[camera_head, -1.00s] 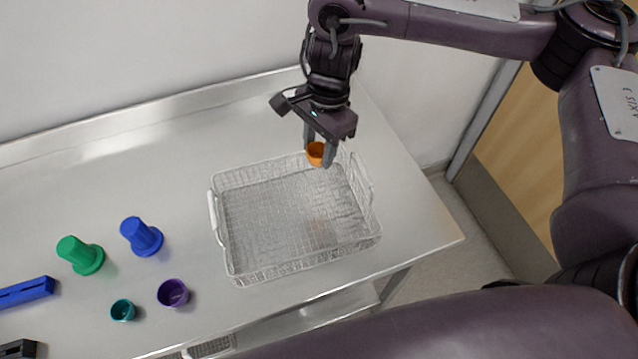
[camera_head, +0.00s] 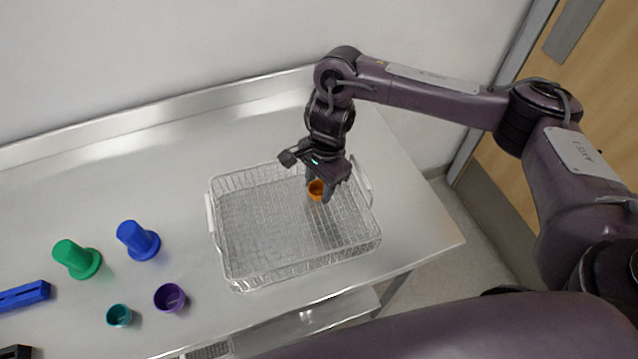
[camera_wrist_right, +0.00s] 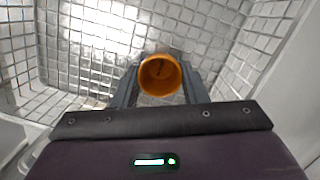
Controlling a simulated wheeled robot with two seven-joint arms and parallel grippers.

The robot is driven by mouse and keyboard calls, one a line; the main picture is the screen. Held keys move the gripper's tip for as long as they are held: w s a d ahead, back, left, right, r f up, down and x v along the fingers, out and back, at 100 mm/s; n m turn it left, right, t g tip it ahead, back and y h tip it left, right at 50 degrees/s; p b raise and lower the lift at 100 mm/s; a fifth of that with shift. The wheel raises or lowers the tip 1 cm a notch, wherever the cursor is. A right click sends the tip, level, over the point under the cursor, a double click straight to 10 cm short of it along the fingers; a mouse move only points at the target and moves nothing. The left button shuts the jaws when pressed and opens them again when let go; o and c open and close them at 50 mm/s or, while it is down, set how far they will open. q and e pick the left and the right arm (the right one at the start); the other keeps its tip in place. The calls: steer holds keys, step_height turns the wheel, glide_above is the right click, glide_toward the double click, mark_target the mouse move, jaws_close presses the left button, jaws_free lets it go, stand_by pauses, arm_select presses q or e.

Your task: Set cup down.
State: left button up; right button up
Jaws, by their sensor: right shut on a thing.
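An orange cup (camera_head: 317,190) is held in my right gripper (camera_head: 322,193), inside the outline of the wire basket (camera_head: 228,262) near its back right corner. In the right wrist view the orange cup (camera_wrist_right: 160,75) sits between the two fingers, its open mouth facing the camera, with the basket's mesh (camera_wrist_right: 215,38) around it. I cannot tell whether the cup's bottom touches the mesh. The rest of the basket is empty. My left gripper is not clearly seen; only a black part shows at the bottom left edge.
A green cup (camera_head: 77,259) and a blue cup (camera_head: 138,240) stand left of the basket. A teal cup (camera_head: 119,316) and a purple cup (camera_head: 170,298) are in front of them. A blue bar (camera_head: 22,296) lies at the left edge. The table behind the basket is clear.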

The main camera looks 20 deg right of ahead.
steer(key=shift+f, duration=0.15)
steer(key=o, duration=0.9)
steer(key=shift+o, duration=0.2)
steer(key=shift+r, duration=0.35)
steer(key=shift+d+r, duration=0.1)
steer(key=shift+r, duration=0.25)
step_height(320, 180, up, 11)
steer(key=d, duration=0.1)
steer(key=shift+w+d, duration=0.25)
steer(key=shift+w, duration=0.05)
steer(key=shift+s+f, duration=0.1)
steer(key=shift+f, duration=0.05)
